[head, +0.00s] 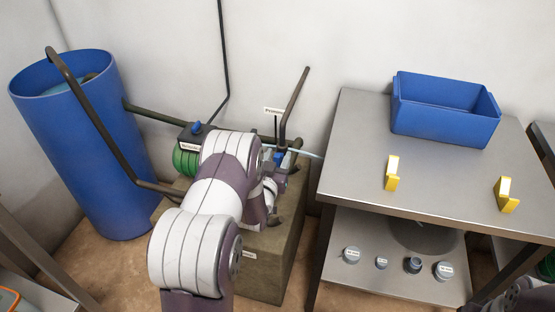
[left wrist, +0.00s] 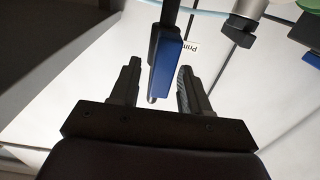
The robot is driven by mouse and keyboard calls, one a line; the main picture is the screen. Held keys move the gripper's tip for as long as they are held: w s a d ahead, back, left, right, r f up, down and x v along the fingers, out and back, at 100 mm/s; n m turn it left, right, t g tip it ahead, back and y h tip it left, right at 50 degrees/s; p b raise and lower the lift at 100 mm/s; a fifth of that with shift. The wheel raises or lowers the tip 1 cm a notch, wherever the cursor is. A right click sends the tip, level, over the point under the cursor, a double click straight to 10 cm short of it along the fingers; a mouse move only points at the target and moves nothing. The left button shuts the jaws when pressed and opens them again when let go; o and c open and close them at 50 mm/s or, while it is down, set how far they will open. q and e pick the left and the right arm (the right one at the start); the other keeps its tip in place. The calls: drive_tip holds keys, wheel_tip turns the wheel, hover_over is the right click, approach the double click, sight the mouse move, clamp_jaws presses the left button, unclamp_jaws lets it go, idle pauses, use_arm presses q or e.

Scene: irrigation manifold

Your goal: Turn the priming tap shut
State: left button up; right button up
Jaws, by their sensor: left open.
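The priming tap (head: 281,157) has a blue handle and sits on the pipework by the wall, under a small white label (head: 275,111). In the left wrist view its blue handle (left wrist: 168,62) stands between my two fingers, with part of the label (left wrist: 191,47) behind it. My left gripper (left wrist: 158,70) is open around the handle; a gap shows on the left side, and contact on the right is unclear. In the head view my left arm partly hides the gripper and the manifold. My right gripper is not in view; only part of my right arm shows at the lower right.
A blue barrel (head: 108,160) stands at the left with a dark pipe over it. A second blue handle (head: 197,127) and green filter (head: 186,160) are left of the tap. A steel table (head: 345,150) at right carries a blue bin (head: 445,122) and yellow brackets (head: 392,173).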

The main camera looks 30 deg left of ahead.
use_arm(q)
drive_tip(key=shift+w, duration=0.1)
drive_tip(key=shift+c, duration=0.3)
clamp_jaws()
drive_tip(key=shift+m, duration=0.3)
drive_tip(key=m, duration=0.2)
drive_tip(key=m+b, duration=0.1)
drive_tip(key=m, duration=0.1)
drive_tip(key=shift+d+f, duration=0.1)
drive_tip(key=shift+d, duration=0.25)
drive_tip(key=shift+w+d+f+m+b, duration=0.2)
drive_tip(key=shift+m+b, duration=0.45)
drive_tip(key=shift+m, duration=1.7)
drive_tip(key=shift+s+d+f+m+b, duration=0.15)
drive_tip(key=shift+f+m+b, duration=0.4)
drive_tip(key=shift+m, duration=1.75)
drive_tip(key=shift+w+d+f+m+b, duration=0.15)
drive_tip(key=shift+m+b, duration=0.6)
drive_tip(key=shift+m, duration=1.6)
